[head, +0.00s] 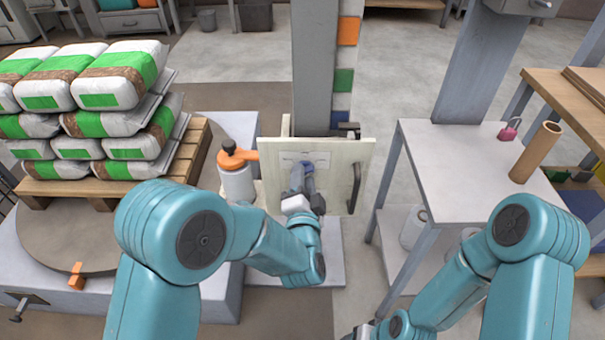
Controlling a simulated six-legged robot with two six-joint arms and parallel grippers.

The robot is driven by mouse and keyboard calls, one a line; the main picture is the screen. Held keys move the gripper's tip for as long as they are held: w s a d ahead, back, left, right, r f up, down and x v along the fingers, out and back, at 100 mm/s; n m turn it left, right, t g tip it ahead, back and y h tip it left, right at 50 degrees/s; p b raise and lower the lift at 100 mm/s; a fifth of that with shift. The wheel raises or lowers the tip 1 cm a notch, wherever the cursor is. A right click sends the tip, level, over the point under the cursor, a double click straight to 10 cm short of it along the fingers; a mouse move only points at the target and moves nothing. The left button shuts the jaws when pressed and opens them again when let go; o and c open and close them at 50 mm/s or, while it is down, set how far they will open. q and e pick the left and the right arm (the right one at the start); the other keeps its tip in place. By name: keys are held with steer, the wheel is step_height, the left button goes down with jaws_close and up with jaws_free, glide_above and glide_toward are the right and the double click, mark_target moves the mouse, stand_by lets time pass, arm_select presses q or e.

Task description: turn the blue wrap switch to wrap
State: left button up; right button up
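The blue wrap switch (307,166) is a small knob on the upper middle of a cream panel (340,160), under a pale printed label. My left gripper (303,178) reaches up to the switch from below, with its grey fingertips at the knob and partly covering it. Whether the fingers are closed on it or only beside it is too small to tell. The way the knob points is also hidden. My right arm is bent low at the right; only a small part of its gripper end (362,331) shows at the bottom edge, away from the panel.
A black handle (355,187) is on the panel's right side. A white canister with an orange top (236,165) stands left of the panel. Stacked bags (110,90) on a wooden pallet (190,155) fill the left. A grey table (450,160) holds a cardboard tube (536,152) and pink padlock (509,130).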

arm_select(q)
steer(key=shift+w, duration=0.15)
arm_select(e)
steer(key=shift+w, duration=0.25)
arm_select(q)
steer(key=shift+f, duration=0.1)
jaws_close()
